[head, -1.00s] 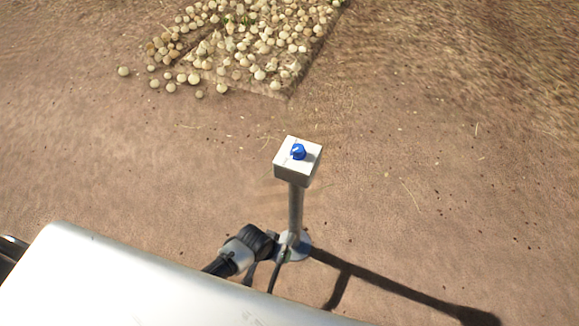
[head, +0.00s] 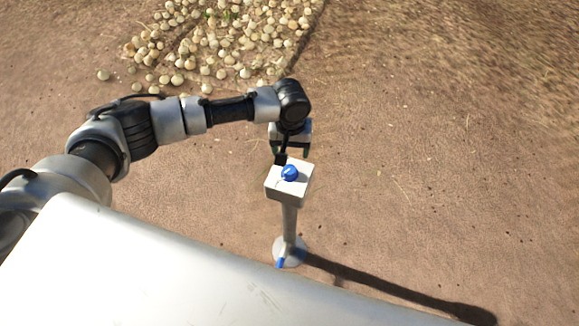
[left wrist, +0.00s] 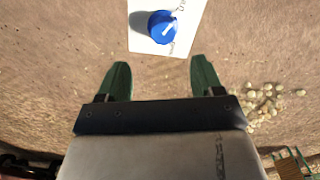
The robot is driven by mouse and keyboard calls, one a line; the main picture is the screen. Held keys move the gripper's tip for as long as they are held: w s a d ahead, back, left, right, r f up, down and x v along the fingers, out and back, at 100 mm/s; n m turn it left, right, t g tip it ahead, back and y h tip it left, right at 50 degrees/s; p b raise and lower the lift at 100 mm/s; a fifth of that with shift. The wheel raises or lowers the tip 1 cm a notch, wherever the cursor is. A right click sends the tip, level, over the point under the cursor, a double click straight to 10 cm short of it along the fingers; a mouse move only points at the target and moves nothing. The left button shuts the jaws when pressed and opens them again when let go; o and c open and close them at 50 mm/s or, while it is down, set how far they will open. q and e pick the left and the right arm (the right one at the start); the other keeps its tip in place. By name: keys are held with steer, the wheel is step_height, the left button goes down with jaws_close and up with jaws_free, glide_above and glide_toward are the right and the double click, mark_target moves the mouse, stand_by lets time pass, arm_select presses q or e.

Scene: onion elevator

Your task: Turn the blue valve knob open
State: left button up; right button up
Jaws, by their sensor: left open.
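The blue valve knob (head: 289,172) sits on top of a white box (head: 287,194) on a grey post. In the left wrist view the knob (left wrist: 162,26) shows a white mark on its face, at the top of the picture. My left gripper (head: 291,151) is just behind the box in the head view, pointing toward the knob. Its two green fingers (left wrist: 156,80) are apart with nothing between them. The knob lies beyond the fingertips, not touching them. My right gripper is in neither view.
A heap of onions (head: 220,40) lies on the soil at the back, with several loose ones at its edge. The box stands on a post with a round foot (head: 290,252). Bare ground lies to the right.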

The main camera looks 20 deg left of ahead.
mark_target(289, 169)
arm_select(q)
steer(key=f, duration=1)
steer(key=shift+w+a+f, duration=0.1)
steer(key=shift+a+f, duration=0.1)
steer(key=c, duration=0.9)
